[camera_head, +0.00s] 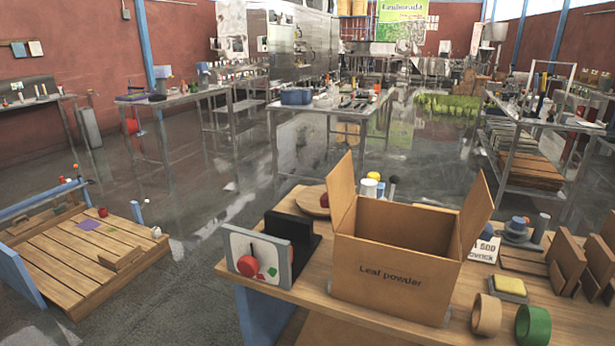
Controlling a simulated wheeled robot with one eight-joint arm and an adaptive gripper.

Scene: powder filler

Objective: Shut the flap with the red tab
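A brown cardboard box (392,281) marked "Leaf powder" stands on the wooden table in front of me, its top open. Its left flap (341,193) stands up, close to upright. Its right flap (476,213) also stands up and leans outward to the right. I cannot make out a red tab on either flap. A small red spot (324,200) shows just left of the left flap; I cannot tell whether it belongs to the flap or to something behind it. The inside bottom of the box is hidden. My gripper is not in view.

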